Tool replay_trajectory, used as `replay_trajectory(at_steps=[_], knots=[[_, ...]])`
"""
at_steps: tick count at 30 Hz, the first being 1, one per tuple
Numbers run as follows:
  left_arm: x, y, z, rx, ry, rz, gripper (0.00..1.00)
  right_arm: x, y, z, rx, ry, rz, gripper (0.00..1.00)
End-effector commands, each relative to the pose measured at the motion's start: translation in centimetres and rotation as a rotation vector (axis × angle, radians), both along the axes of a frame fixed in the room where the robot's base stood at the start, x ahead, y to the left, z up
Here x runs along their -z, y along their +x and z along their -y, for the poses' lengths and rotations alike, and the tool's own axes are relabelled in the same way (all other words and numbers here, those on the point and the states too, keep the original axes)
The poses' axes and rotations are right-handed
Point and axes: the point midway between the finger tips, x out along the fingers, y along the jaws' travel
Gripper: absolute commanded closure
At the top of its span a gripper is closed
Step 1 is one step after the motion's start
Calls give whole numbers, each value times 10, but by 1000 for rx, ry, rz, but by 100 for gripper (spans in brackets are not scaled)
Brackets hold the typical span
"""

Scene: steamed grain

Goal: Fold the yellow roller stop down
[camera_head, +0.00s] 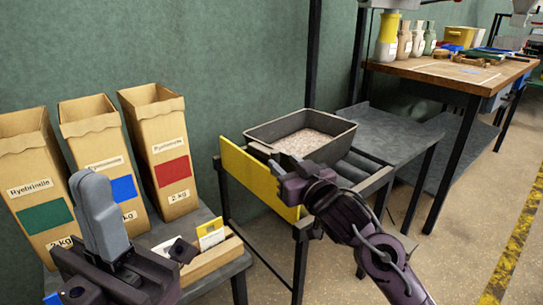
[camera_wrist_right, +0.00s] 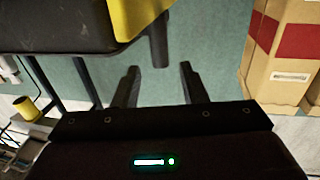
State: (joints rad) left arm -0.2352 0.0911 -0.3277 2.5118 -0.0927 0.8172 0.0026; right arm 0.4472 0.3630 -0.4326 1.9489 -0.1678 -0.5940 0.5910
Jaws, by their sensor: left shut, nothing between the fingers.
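The yellow roller stop (camera_head: 240,168) is a flat yellow panel standing up at the left end of the roller stand. A corner of it also shows at the top of the right wrist view (camera_wrist_right: 137,15). My right gripper (camera_head: 275,168) is in front of the panel and hides part of it; whether they touch is unclear. In the right wrist view its two fingers (camera_wrist_right: 160,82) are apart with nothing between them. My left gripper (camera_head: 182,250) is at the lower left, shut and empty, above the low table near the paper sacks.
A grey tray of grain (camera_head: 345,128) sits on the rollers (camera_head: 350,170) behind the stop. Paper sacks (camera_head: 165,150) stand on the left table, near a wooden card holder (camera_head: 212,258). A grey shelf (camera_head: 395,135) and a wooden workbench (camera_head: 450,75) lie to the right.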

Motion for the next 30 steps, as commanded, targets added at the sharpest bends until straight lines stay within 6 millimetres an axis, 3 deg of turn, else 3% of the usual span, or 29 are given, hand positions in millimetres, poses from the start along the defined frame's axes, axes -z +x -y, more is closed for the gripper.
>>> replay_trajectory(at_steps=[9, 21, 30], knots=[[8, -1, 1, -2, 0, 24, 100, 1, 44, -20, 0, 1, 2, 61], [6, -2, 1, -1, 2, 31, 100, 0, 53, -24, 0, 0, 0, 61], [6, -2, 1, -1, 1, 31, 100, 0, 52, -24, 0, 0, 0, 99]])
